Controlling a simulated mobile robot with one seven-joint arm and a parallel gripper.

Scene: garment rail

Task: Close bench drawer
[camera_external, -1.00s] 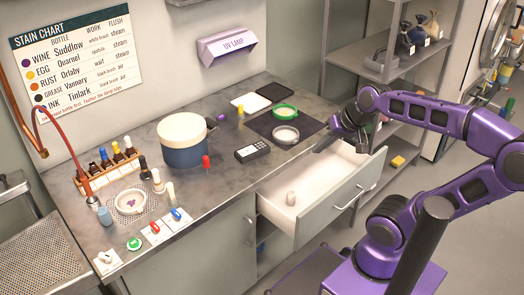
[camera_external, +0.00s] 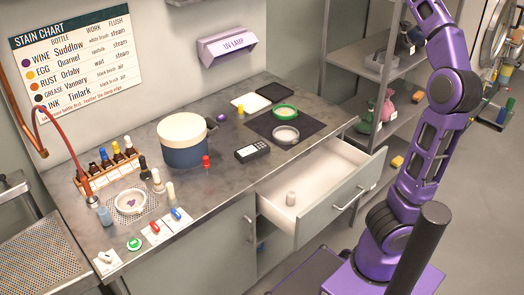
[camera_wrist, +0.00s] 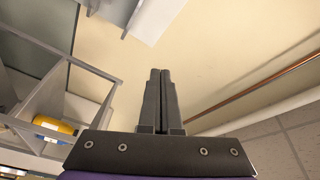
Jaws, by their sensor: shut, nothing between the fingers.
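The bench drawer (camera_external: 328,208) stands pulled out from the bench, with its pale inside showing and a bar handle (camera_external: 347,200) on its grey front. In the external view my arm rises on the right and runs out of the top edge, so my gripper is out of that picture, well away from the drawer.
The bench top (camera_external: 225,185) holds a blue pot (camera_external: 185,150), a dark handheld device (camera_external: 252,151) and a dark mat (camera_external: 262,124) with round dishes. Open floor lies right of my arm.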

